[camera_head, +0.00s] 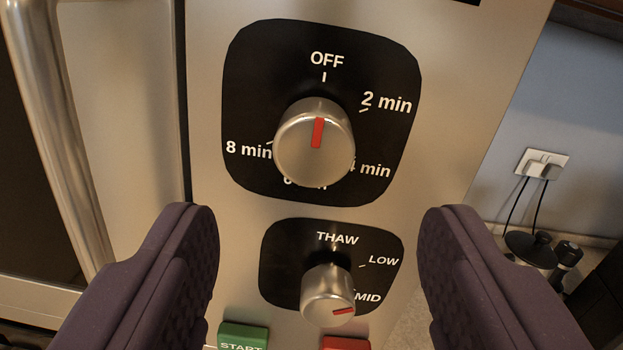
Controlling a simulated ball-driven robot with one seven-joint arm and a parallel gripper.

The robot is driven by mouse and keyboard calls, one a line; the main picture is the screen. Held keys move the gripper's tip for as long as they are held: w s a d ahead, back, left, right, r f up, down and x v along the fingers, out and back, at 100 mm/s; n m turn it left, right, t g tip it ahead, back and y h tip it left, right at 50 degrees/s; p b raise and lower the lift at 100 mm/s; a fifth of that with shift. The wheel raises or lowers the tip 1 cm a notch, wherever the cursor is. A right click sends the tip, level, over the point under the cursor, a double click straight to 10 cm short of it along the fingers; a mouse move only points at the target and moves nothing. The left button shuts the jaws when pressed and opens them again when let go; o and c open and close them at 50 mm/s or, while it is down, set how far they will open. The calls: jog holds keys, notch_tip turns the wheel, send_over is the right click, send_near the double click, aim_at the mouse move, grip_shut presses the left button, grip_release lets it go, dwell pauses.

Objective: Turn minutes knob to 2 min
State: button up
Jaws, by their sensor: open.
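The minutes knob (313,146) is a silver round knob with a red pointer mark on the microwave's panel. Its red mark points up, toward the OFF label. The black dial plate (250,75) around it reads OFF, 2 min at the upper right, 8 min at the left; the 4 min and 6 min labels are partly hidden by the knob. My gripper (318,225) is open, with one dark finger on each side of the lower picture. The knob shows between and above the fingertips, and nothing is held.
A lower silver knob (327,297) sits on a plate reading THAW, LOW and MID, its red mark pointing right. A green START button (243,337) and a red button (345,343) are below. A metal door handle (62,140) stands at left. A wall outlet (541,164) is at right.

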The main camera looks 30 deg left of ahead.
aim_at(315, 155)
jog(key=x, duration=0.7)
jog(key=shift+w+a, duration=0.1)
jog(key=shift+a, duration=0.05)
jog(key=c, duration=1.1)
